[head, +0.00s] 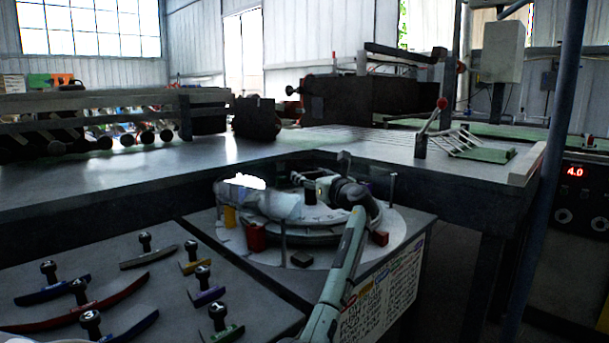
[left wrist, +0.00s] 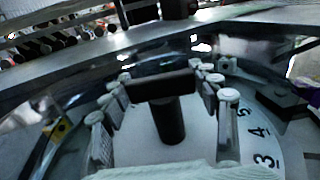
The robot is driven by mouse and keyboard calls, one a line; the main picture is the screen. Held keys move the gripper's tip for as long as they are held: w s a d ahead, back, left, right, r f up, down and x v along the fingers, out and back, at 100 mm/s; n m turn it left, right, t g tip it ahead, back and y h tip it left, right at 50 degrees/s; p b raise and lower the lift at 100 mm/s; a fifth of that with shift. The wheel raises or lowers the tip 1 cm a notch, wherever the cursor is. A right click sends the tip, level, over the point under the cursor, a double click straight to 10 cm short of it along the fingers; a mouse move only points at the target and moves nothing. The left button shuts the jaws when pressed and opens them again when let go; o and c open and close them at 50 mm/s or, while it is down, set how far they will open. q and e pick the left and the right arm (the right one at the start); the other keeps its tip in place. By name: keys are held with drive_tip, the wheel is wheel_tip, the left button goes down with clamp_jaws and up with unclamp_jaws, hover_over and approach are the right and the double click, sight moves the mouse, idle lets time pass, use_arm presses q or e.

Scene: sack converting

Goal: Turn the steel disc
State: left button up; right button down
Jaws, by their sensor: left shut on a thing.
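The shiny steel disc (head: 272,205) sits on a round pale plate (head: 228,236) at the corner of the bench. My left gripper (head: 318,190) is over the disc, its arm reaching in from below. In the left wrist view, a black T-shaped handle (left wrist: 168,122) stands between the fingers of my left gripper (left wrist: 165,92), which is shut on it. The gripper and arm hide part of the disc. My right gripper is not in view.
A yellow block (head: 229,216), a red block (head: 256,237) and thin posts stand around the plate. Several black-knobbed, coloured curved pieces (head: 95,300) lie on the panel at the left. A long grey table (head: 130,185) runs behind. A blue pole (head: 545,170) stands at the right.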

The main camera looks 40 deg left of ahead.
use_arm(q)
drive_tip(key=o, duration=1.7)
drive_tip(key=shift+d, duration=0.1)
drive_tip(key=v, duration=1.2)
